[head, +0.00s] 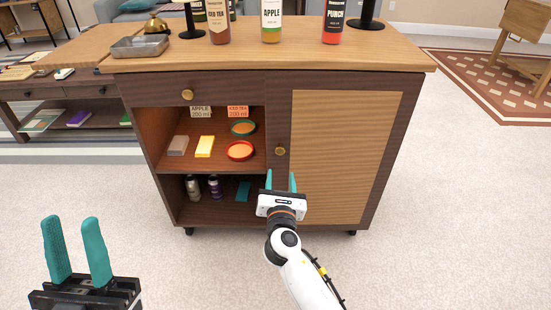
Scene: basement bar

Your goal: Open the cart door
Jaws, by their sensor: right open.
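The cart (274,85) is a dark wooden cabinet with a light wood top. Its door (342,150), with a light woven panel, is closed on the right half. A round brass door knob (280,151) sits at the door's left edge. My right gripper (281,180), with teal fingers, is open and just below the knob in the picture; it appears empty. Whether it touches the cart front cannot be told. My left gripper (77,250) is open and empty at the lower left, well apart from the cart.
Bottles (271,20) and a metal tray (140,46) stand on the cart top. Open shelves on the left hold sponges (205,146), bowls (240,151) and small canisters (215,187). A drawer knob (187,94) is above. Carpet (440,220) right of the cart is clear.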

